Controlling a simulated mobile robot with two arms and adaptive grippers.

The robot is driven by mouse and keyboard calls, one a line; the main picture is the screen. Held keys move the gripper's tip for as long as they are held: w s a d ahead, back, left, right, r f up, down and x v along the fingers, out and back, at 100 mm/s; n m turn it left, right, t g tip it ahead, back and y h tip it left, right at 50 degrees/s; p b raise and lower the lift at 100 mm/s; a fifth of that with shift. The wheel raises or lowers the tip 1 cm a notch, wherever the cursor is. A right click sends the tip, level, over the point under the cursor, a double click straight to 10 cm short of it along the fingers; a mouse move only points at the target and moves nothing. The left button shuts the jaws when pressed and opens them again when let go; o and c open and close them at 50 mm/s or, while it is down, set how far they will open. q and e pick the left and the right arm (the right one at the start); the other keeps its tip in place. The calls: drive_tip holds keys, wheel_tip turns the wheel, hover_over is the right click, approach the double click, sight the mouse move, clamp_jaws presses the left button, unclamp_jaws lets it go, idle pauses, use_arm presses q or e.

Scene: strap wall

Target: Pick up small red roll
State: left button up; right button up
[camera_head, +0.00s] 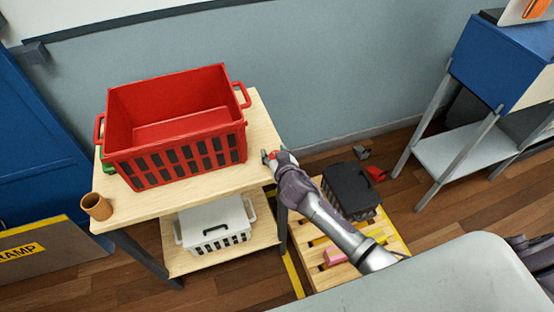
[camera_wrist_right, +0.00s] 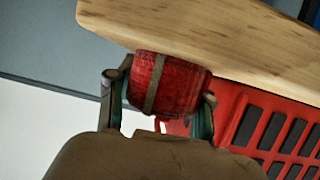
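The small red roll (camera_wrist_right: 170,85) has a tan band around it and sits between the two fingers of my right gripper (camera_wrist_right: 160,100) in the right wrist view. Both fingers appear to touch its sides, so the gripper looks shut on it. In the head view my right gripper (camera_head: 272,157) is at the right edge of the wooden table top, and only a bit of red shows there. Whether the roll touches the table cannot be told. My left gripper is not in view.
A large red basket (camera_head: 175,165) stands on the wooden table (camera_head: 262,135), left of the gripper. A brown cup (camera_head: 97,207) is at the front left corner. A white basket (camera_head: 214,225) is on the lower shelf. A black crate (camera_head: 350,190) is on a pallet (camera_head: 315,265) at right.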

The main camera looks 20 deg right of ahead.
drive_tip(key=c, duration=0.5)
